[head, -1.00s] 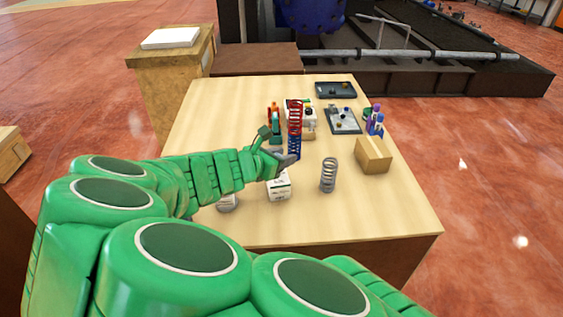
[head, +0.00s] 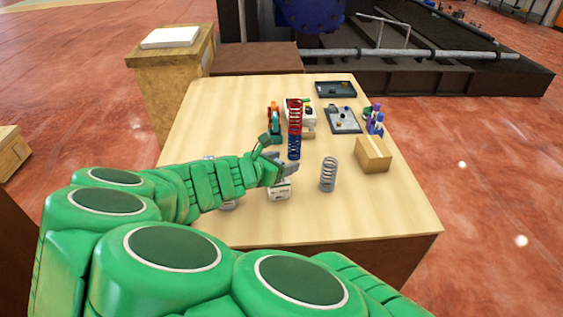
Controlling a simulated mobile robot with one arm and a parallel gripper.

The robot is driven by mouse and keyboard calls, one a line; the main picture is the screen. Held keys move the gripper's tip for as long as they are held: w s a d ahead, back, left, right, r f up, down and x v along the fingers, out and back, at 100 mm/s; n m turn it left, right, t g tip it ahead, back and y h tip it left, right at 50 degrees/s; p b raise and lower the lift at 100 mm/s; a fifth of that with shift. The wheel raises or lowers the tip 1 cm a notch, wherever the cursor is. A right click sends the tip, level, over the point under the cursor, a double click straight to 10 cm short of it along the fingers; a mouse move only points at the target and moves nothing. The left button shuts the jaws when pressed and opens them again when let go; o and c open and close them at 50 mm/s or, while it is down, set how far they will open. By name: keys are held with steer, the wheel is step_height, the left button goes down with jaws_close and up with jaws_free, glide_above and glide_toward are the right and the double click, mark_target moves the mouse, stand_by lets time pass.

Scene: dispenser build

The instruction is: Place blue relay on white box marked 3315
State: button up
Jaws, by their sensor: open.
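A small white box (head: 279,192) with dark print stands near the front middle of the table. The print is too small to read as 3315. My gripper (head: 287,166) is open, just above and behind the box in the picture, and hides part of its top. I cannot tell whether it touches the box. I cannot clearly identify the blue relay. A small blue piece (head: 209,158) shows just behind my arm, mostly hidden, and I cannot tell what it is.
A stacked red and blue coil (head: 295,118) stands just behind my gripper. A grey coil (head: 329,175) stands to its right, and a tan carton (head: 374,155) farther right. Dark trays (head: 336,90) and small figures are at the back right. The table's (head: 390,215) front right is clear.

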steer(key=shift+r, duration=0.2)
steer(key=v, duration=1.2)
